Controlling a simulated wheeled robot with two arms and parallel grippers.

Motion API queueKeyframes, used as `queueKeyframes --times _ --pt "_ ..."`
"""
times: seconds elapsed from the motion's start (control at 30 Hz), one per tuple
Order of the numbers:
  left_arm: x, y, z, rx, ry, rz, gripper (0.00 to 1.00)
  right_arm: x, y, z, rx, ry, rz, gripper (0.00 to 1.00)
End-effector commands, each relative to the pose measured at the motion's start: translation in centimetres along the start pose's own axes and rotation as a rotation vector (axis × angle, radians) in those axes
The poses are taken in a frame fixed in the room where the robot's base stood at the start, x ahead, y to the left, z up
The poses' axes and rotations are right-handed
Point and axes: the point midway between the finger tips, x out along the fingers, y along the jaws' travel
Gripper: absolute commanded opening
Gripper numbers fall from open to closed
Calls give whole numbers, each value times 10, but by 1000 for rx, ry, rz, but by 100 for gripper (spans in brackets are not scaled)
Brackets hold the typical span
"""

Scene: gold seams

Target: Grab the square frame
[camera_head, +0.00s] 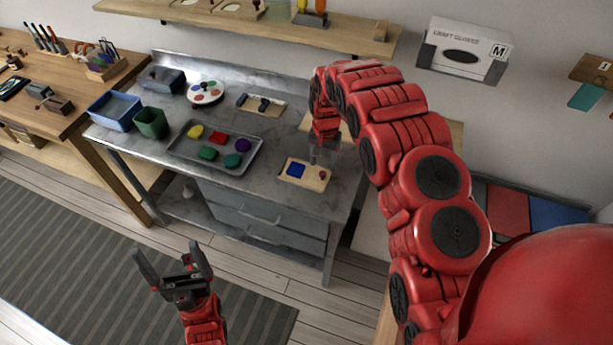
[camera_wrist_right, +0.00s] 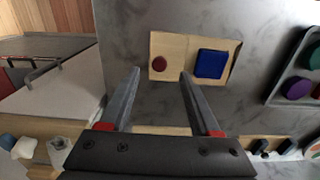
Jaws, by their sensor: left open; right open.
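A blue square piece (camera_head: 296,170) lies on a small light wooden board (camera_head: 312,178) near the right end of the grey metal bench; it also shows in the right wrist view (camera_wrist_right: 212,64). A small dark red round piece (camera_wrist_right: 159,64) is beside it on the board. I cannot tell for sure that the blue square is the frame. My right gripper (camera_head: 325,152) is open and empty above the bench, at the board's far side. In the right wrist view its fingertips (camera_wrist_right: 160,74) point toward the round piece, with the blue square to their right. My left gripper (camera_head: 172,258) is open and empty over the floor.
A grey tray (camera_head: 178,153) with several coloured pieces lies left of the board. A blue bin (camera_head: 115,111), a green cup (camera_head: 151,123) and a paint palette (camera_head: 205,92) stand further left and back. A wall shelf (camera_head: 240,22) hangs above the bench.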

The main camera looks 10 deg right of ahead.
Motion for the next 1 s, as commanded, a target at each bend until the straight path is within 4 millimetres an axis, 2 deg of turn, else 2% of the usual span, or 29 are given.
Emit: queueKeyframes --times 0.2,0.4,0.77,1.0 --pt "21 -1 -4 0 0 0 97 21 2 0 1 -3 1 63" --pt "26 -1 -4 0 0 0 97 40 1 -1 0 0 -1 63" --pt "26 -1 -4 0 0 0 97 46 1 -1 0 1 0 63" --pt "26 -1 -4 0 0 0 97 46 1 -1 0 1 0 20"
